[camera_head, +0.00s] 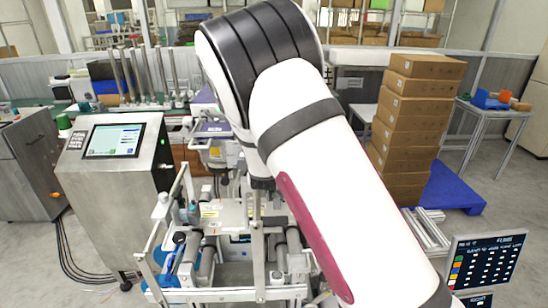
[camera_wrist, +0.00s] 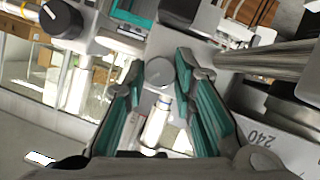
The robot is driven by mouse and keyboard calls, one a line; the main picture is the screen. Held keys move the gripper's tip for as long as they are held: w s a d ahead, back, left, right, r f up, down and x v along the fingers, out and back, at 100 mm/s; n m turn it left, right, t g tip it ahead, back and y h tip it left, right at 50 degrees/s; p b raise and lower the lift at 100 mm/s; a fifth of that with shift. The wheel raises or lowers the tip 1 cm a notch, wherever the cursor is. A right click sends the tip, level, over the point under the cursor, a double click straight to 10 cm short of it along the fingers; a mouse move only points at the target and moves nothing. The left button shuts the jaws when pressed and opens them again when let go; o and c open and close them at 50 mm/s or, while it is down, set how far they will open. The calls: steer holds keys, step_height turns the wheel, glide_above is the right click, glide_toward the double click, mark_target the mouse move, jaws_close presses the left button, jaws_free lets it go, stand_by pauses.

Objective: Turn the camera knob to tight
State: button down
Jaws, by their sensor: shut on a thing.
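My gripper (camera_wrist: 160,75) shows in the wrist view, its two teal-padded fingers on either side of a small round grey knob (camera_wrist: 160,72). The fingertips are closed on this knob, and its round face shows between them. A larger black knob with a white pointer mark (camera_wrist: 62,18) is at the upper left of the wrist view, apart from my fingers. In the head view my own arm hides the gripper and the knob; the metal machine frame (camera_head: 225,215) shows below the arm.
In the head view, a control panel with a screen (camera_head: 115,140) stands left of the machine, and stacked cartons (camera_head: 415,120) stand behind on the right.

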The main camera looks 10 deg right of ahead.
steer(key=shift+d+r+m+y, duration=0.1)
steer(key=shift+d+m+y, duration=0.15)
steer(key=shift+m+y, duration=0.7)
steer(key=m+b, duration=0.1)
steer(key=m+y, duration=0.1)
steer(key=m, duration=0.1)
steer(key=shift+d+m+t+y+b, duration=0.15)
steer(key=shift+m+t+y+b, duration=0.1)
steer(key=shift+t+b, duration=0.1)
steer(key=m+t+y, duration=0.1)
steer(key=m+y, duration=0.1)
steer(key=m, duration=0.1)
steer(key=shift+d, duration=0.1)
steer(key=m, duration=0.1)
steer(key=m+t+y, duration=0.1)
steer(key=m, duration=0.1)
steer(key=shift+f+y, duration=0.2)
steer(key=shift+y, duration=0.1)
steer(key=c, duration=1.6)
jaws_free()
